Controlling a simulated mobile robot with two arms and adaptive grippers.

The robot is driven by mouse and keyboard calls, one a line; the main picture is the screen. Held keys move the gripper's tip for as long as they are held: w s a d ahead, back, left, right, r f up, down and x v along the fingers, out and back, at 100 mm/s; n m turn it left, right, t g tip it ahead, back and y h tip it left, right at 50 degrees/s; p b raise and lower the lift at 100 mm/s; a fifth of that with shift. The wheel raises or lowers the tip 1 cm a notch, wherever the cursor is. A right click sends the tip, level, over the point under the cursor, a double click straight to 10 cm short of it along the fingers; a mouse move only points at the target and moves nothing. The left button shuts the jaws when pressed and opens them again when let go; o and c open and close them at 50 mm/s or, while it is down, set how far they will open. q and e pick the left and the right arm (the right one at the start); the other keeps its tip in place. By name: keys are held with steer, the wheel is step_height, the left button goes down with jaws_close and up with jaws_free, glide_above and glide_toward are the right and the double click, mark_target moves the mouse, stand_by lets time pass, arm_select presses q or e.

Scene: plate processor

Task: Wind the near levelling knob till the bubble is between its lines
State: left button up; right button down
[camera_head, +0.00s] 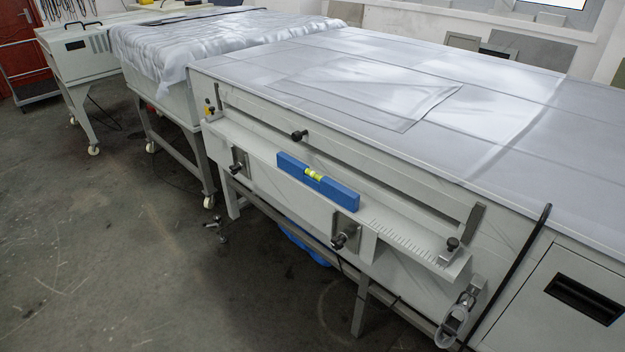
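A blue spirit level (340,192) rests on the pale shelf (285,190) along the machine's front. Its yellow-green vial (314,174) faces up. The bubble and its lines are too small to tell apart, so I cannot tell where the bubble stands. The near levelling knob (338,241) is dark and sits on a grey bracket below the level's right end. A similar far knob (235,168) sits on a bracket further left. Neither of my grippers shows in this view, and nothing is seen touching the near knob.
Black knobs sit on the slotted rail (299,135) and at the shelf's right end (452,244). A metal latch-like fitting (455,320) hangs at lower right, beside a black bar (510,268). A graduated scale (405,236) marks the shelf. The floor (130,250) at left is clear.

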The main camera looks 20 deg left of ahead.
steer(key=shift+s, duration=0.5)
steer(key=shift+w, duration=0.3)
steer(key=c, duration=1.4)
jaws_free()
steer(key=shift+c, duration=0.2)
